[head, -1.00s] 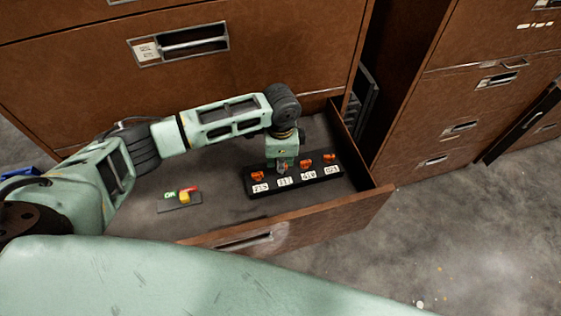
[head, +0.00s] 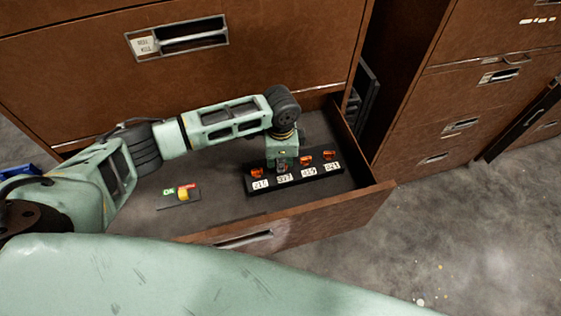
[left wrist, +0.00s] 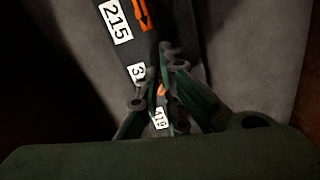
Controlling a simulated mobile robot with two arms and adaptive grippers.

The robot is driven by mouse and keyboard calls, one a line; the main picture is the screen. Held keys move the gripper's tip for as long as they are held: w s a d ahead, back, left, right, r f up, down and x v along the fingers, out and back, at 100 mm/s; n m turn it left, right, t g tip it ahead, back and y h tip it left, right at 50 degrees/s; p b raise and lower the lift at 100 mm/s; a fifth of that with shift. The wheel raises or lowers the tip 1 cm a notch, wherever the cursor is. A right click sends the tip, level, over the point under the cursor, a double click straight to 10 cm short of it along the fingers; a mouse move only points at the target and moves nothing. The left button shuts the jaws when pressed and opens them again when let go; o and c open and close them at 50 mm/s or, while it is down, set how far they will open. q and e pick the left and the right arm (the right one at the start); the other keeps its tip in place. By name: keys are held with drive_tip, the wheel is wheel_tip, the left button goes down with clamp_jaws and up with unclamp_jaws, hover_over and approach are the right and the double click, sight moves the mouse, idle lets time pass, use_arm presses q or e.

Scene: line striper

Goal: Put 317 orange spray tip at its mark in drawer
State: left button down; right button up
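The drawer (head: 230,238) is pulled open. In it a black rack (head: 337,182) carries a row of white number labels with orange tips behind them. My left gripper (head: 281,169) points down at the second place from the left, whose label (head: 285,178) seems to read 317. In the left wrist view that label (left wrist: 136,73) is partly covered by my left gripper (left wrist: 163,62). The fingers are close together, with a bit of orange, perhaps the 317 orange spray tip (left wrist: 161,89), showing between them. Whether they grip it is unclear. My right gripper is out of view.
Other orange tips stand at the left place (head: 258,172) and the two right places (head: 307,161) (head: 329,155). A small panel (head: 180,203) with green, red and yellow parts lies on the drawer floor to the left. The drawer's right wall (head: 350,150) is near the rack.

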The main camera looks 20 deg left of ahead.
use_arm(q)
drive_tip(key=shift+f, duration=0.2)
drive_tip(key=c, duration=1.9)
unclamp_jaws()
drive_tip(key=shift+o, duration=0.2)
drive_tip(key=o, duration=0.3)
drive_tip(key=shift+r, duration=0.1)
wheel_tip(320, 180, up, 5)
drive_tip(key=p, duration=0.5)
drive_tip(key=shift+r, duration=0.95)
